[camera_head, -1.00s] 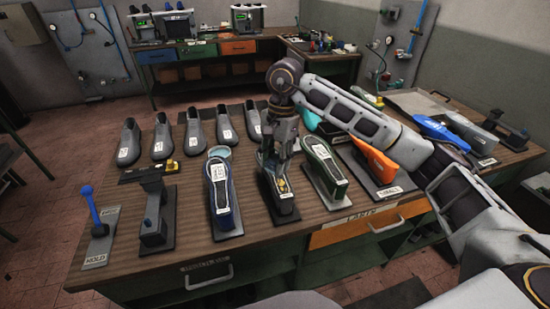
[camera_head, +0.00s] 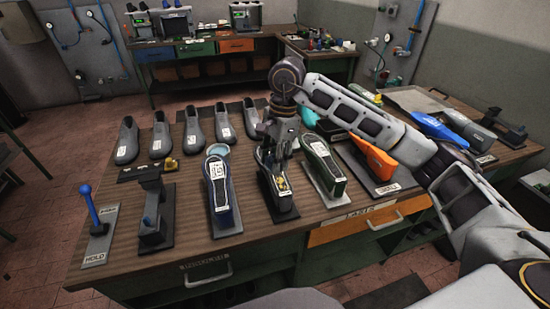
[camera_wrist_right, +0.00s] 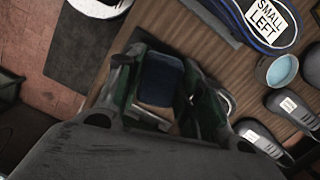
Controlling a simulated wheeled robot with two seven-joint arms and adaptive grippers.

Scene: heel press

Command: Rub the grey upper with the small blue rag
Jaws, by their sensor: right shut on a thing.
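My right gripper (camera_head: 268,162) hangs over the far end of the grey upper (camera_head: 283,203), which lies on a dark stand in the middle of the bench. Its fingers are shut on a small dark blue rag (camera_wrist_right: 160,80), seen between them in the right wrist view. In the head view the rag is hidden by the fingers. Whether it touches the upper is not clear. The gripper covers part of the upper, and a yellow patch shows near its front. My left gripper is not in view.
A blue-edged upper (camera_head: 220,193) and a light blue cup (camera_head: 217,150) stand just left. A green-edged upper (camera_head: 323,168) stands close on the right, then an orange one (camera_head: 374,157). Several grey lasts (camera_head: 192,133) line the back. A blue-handled lever (camera_head: 90,205) stands front left.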

